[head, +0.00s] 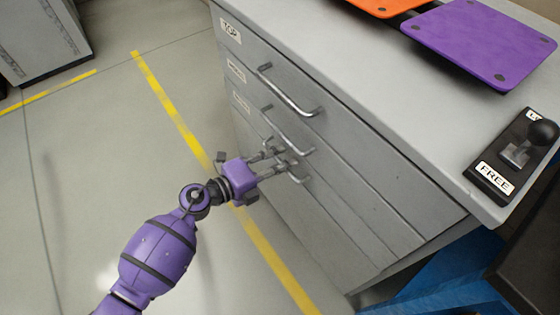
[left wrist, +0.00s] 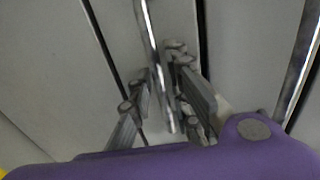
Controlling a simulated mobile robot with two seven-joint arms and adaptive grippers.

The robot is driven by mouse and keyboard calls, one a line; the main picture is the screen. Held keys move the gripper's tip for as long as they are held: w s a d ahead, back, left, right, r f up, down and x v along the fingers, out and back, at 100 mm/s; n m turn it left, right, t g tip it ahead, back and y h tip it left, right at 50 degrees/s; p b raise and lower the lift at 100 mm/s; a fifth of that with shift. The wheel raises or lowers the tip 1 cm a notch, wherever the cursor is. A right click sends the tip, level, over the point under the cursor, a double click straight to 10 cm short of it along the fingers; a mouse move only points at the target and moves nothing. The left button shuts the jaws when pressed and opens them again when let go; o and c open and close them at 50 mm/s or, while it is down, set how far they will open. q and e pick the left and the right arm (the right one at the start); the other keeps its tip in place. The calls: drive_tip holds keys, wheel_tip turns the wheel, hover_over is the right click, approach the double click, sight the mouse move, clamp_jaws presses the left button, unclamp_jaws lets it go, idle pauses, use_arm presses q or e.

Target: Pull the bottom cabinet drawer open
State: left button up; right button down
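The grey cabinet (head: 345,205) has a stack of drawers, with a top, a middle and a lower label on their left ends. The bottom drawer (head: 315,215) looks closed, its front in line with the others. Its bar handle also shows in the left wrist view (left wrist: 152,45), running between the fingers of my left gripper (left wrist: 165,85). In the head view my left gripper (head: 285,162) is at this handle, its fingers apart and partly hiding it. I cannot tell whether either finger touches the bar. My right gripper is not in view.
The top drawer handle (head: 290,92) and middle drawer handle (head: 288,131) sit just above. A purple plate (head: 485,40), an orange plate (head: 385,5) and a lever box marked FREE (head: 505,165) are on the cabinet top. The floor (head: 90,150) in front is clear.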

use_arm(q)
clamp_jaws()
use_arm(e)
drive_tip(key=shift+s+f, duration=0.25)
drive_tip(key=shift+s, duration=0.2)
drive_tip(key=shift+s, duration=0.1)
use_arm(q)
drive_tip(key=shift+a, duration=0.1)
